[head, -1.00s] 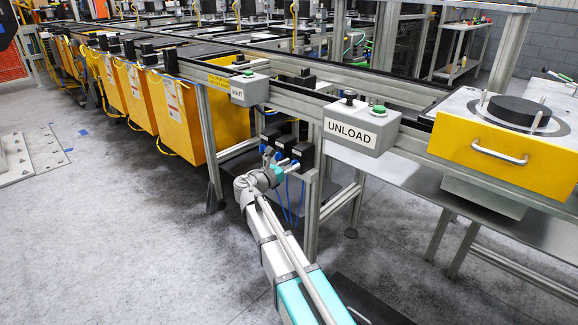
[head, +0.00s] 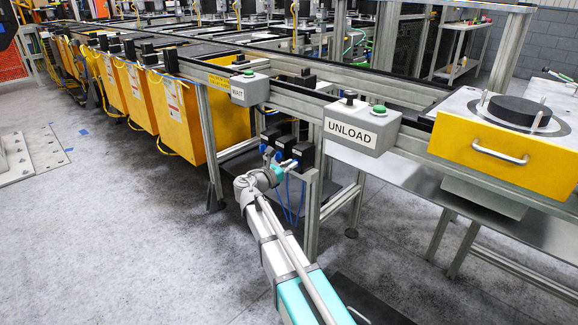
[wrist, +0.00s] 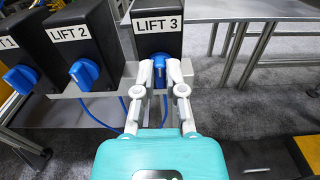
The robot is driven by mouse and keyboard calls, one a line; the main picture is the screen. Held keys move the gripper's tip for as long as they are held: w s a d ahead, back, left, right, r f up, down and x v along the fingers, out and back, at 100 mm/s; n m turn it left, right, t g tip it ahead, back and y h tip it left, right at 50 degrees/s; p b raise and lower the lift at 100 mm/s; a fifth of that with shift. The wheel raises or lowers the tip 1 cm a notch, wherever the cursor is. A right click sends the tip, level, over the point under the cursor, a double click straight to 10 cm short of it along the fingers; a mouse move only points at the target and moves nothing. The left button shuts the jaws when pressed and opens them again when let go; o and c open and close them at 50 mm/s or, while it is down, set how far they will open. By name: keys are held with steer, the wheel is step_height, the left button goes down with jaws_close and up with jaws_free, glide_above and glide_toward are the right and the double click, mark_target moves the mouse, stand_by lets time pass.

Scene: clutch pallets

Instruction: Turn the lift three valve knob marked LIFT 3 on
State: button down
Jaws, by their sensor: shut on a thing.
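The LIFT 3 valve is a black box (wrist: 158,40) with a white label reading LIFT 3, at the top middle of the wrist view. Its blue knob (wrist: 159,72) sits between the two pale fingers of my gripper (wrist: 159,68), which are closed on it. The fingers hide part of the knob, so its exact angle is hard to tell. In the head view, my gripper (head: 285,165) reaches the black valve boxes (head: 304,156) below the conveyor frame; the knob there is mostly hidden.
The LIFT 2 knob (wrist: 84,73) is close on the left, with another blue knob (wrist: 21,79) beyond it. Blue hoses (wrist: 98,115) hang below. An aluminium frame post (head: 312,215) and the UNLOAD box (head: 350,130) stand near my arm. Grey floor is open at left.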

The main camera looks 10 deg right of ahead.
steer(key=shift+d+m, duration=0.1)
steer(key=shift+m, duration=0.2)
steer(key=m, duration=1.7)
steer(key=shift+s+d+f+b, duration=0.35)
steer(key=shift+s+f, duration=0.05)
steer(key=shift+m, duration=0.3)
steer(key=c, duration=0.9)
jaws_free()
steer(key=shift+o, duration=0.9)
steer(key=shift+a, duration=0.1)
steer(key=shift+w, duration=0.1)
